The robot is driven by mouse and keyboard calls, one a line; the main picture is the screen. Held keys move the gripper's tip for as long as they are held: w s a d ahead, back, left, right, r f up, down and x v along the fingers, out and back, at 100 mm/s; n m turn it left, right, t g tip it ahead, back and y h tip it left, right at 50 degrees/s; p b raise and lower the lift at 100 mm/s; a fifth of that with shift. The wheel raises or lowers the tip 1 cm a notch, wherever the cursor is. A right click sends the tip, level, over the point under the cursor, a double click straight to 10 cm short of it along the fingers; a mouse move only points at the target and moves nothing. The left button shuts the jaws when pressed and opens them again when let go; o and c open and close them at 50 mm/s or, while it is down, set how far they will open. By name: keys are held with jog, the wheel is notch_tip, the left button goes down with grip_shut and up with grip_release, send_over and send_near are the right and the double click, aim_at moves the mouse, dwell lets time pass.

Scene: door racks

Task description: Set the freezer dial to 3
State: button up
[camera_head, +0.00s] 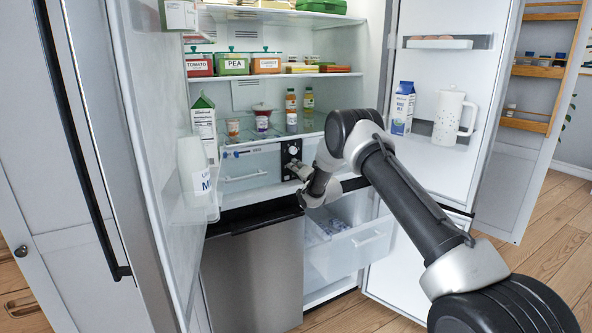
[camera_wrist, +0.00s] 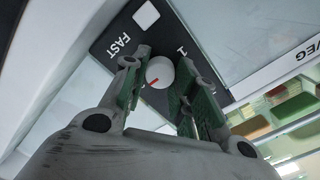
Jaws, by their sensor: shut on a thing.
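The freezer dial (camera_wrist: 160,72) is a round white knob with a red mark, on a black panel (camera_wrist: 123,42) in the wrist view. "FAST" and a "1" are printed on the panel; the other numbers are hidden by my fingers. The red mark points to the lower left of the picture, but I cannot read which number it faces. My gripper (camera_wrist: 163,78) has one finger on each side of the knob and is shut on it. In the head view my gripper (camera_head: 299,171) is at the black panel (camera_head: 290,157) inside the fridge.
A drawer (camera_head: 245,175) sits left of the panel, and an open lower drawer (camera_head: 355,248) hangs below my arm. A steel front (camera_head: 255,270) stands below left. The right door (camera_head: 425,130) holds a milk carton (camera_head: 403,108) and a white jug (camera_head: 452,115). Bottles (camera_head: 291,108) stand on the shelf above.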

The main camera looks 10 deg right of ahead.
jog(key=shift+s+f, duration=0.1)
jog(key=shift+f, duration=0.2)
jog(key=o, duration=1)
jog(key=shift+c, duration=0.2)
jog(key=shift+s+f, duration=0.2)
jog(key=shift+o, duration=0.3)
jog(key=v, duration=1.1)
jog(key=shift+s+r, duration=0.25)
jog(key=shift+r, duration=0.25)
jog(key=shift+d, duration=0.15)
